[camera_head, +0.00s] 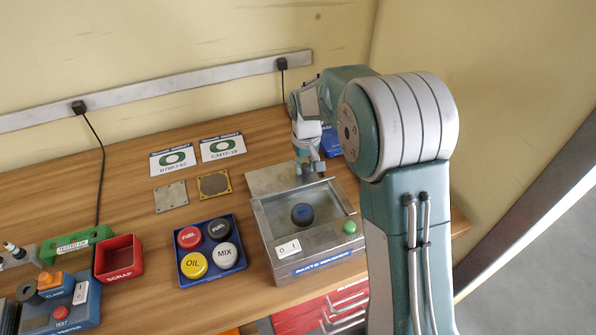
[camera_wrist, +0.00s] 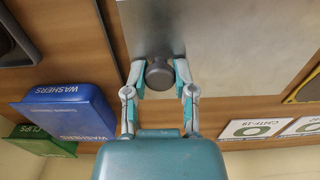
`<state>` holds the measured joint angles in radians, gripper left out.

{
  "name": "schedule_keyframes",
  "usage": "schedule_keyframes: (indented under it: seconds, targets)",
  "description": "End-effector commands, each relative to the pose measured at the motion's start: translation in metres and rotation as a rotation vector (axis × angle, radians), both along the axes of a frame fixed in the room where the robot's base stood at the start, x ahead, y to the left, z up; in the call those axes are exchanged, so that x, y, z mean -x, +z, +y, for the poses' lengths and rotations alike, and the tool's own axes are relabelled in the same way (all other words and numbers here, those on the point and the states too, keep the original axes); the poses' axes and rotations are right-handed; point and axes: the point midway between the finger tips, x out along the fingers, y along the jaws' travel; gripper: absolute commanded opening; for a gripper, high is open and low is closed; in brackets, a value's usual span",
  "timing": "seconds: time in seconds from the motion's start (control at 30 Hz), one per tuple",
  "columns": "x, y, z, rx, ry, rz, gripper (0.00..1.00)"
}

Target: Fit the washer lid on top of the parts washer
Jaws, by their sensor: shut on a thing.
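The parts washer (camera_head: 267,232) is a grey open-topped box on the wooden bench, with a dark round part (camera_head: 302,213) inside. The washer lid (camera_head: 268,181) is a flat grey metal plate just behind the washer. In the wrist view the lid (camera_wrist: 235,45) fills the top right, with a dark round knob (camera_wrist: 159,74) near its edge. My gripper (camera_head: 309,169) is over the lid behind the washer. In the wrist view my gripper (camera_wrist: 160,78) is shut on the knob from both sides. I cannot tell whether the lid touches the bench.
A blue tray (camera_head: 209,279) of several round caps stands left of the washer. A green knob (camera_head: 349,227) and white switch (camera_head: 288,248) are on the washer. A blue washers bin (camera_wrist: 68,110) is beside my gripper. A red scrap bin (camera_head: 119,259) is farther left.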

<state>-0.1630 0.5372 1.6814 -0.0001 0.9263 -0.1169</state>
Motion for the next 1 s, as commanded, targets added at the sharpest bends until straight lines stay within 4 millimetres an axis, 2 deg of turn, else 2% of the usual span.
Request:
schedule_keyframes:
  seconds: [0.3,0.57,0.67,1.0]
  targets:
    - [-0.001,0.067,0.0,-0.002,0.0,-0.009,0.0]
    - [0.006,0.097,-0.002,-0.002,0.0,-0.006,0.0]
    - [0.022,0.108,-0.007,-0.002,-0.001,-0.006,0.0]
    - [0.106,0.141,-0.028,-0.002,-0.001,-0.007,0.0]
